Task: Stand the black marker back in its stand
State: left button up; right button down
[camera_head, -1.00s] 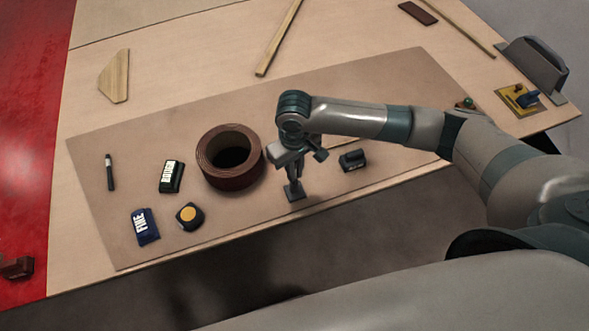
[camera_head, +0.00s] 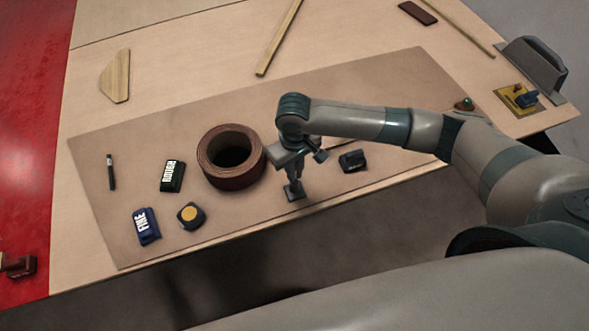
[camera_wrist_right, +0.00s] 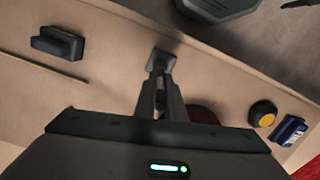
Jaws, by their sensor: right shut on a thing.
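My right gripper (camera_head: 296,178) points down at the mat's near edge, just right of the tape roll. In the right wrist view its fingers (camera_wrist_right: 161,96) are shut on a slim dark piece that looks like the black marker (camera_wrist_right: 160,101); the fingers hide most of it. A small dark square block, seemingly the stand (camera_head: 291,195), is right at the fingertips, and it also shows in the right wrist view (camera_wrist_right: 159,61). I cannot tell whether the marker is inside it. My left gripper is out of view.
A brown tape roll (camera_head: 216,178) stands close left of the gripper. A dark block with a handle (camera_head: 352,160) lies to the right. Further left are blocks marked ROUGH (camera_head: 171,176) and FINE (camera_head: 146,226), a yellow-topped puck (camera_head: 190,216) and a slim dark stick (camera_head: 111,171).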

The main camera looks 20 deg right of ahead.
dwell(0.3)
jog(key=c, duration=1.8)
grip_release()
jog(key=shift+o, duration=0.2)
jog(key=shift+r, duration=0.15)
jog(key=shift+r, duration=0.6)
notch_tip(320, 180, up, 16)
jog(key=b, duration=0.3)
jog(key=shift+a+f, duration=0.1)
jog(key=shift+f, duration=0.05)
